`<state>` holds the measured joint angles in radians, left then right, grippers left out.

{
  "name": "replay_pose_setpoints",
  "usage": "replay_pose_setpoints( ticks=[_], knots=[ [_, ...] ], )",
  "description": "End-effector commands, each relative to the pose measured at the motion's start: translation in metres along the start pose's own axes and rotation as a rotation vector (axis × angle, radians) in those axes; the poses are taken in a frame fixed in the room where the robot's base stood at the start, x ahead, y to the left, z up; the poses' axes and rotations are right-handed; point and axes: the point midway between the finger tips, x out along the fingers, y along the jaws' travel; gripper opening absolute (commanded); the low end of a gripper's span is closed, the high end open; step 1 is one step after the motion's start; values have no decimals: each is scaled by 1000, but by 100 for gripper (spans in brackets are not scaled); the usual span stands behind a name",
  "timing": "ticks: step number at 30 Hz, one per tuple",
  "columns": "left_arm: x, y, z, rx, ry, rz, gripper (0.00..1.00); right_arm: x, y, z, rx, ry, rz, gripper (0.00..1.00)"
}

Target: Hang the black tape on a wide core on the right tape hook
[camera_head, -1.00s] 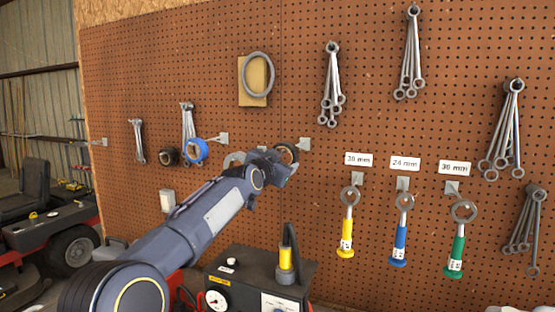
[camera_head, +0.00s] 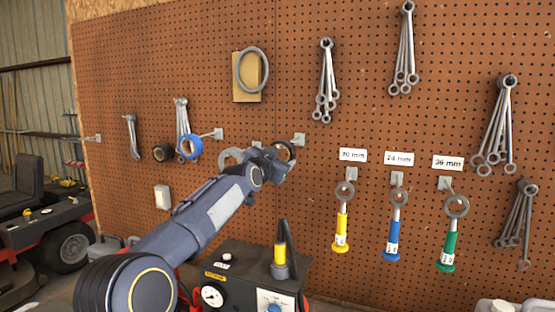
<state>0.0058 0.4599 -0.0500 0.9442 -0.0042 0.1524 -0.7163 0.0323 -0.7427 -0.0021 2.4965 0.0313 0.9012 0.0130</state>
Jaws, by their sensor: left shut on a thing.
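The black tape (camera_head: 291,149) is a dark ring with a brownish inner core, partly hidden by my left gripper. My left gripper (camera_head: 281,160) is shut on it, with the arm reaching in from lower left. A metal hook (camera_head: 298,139) on the pegboard shows just above and right of the tape; this looks like the right tape hook. I cannot tell whether the tape touches the hook or is around it. My right gripper is not in view.
A blue tape (camera_head: 190,146) and a dark roll (camera_head: 162,152) hang by another hook (camera_head: 214,134) to the left. A grey roll (camera_head: 230,157) is beside my gripper. Wrenches and coloured-handled tools hang on the pegboard (camera_head: 400,120). A machine (camera_head: 240,260) stands below.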

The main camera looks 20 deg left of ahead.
Motion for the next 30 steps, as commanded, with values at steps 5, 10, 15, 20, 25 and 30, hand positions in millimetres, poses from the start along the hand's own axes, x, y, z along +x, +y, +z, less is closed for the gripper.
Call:
replay_pose_setpoints(
  ticks=[5,10,15,20,25,30],
  knots=[
    [0,0,0,0,1,0,40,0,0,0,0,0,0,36],
    [0,0,0,0,1,0,83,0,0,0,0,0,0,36],
    [0,0,0,0,0,0,89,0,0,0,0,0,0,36],
    [-1,0,0,0,0,0,89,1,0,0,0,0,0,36],
    [-21,2,2,2,3,0,89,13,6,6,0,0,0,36],
    [-51,2,2,1,3,0,89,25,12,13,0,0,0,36]
  ],
)
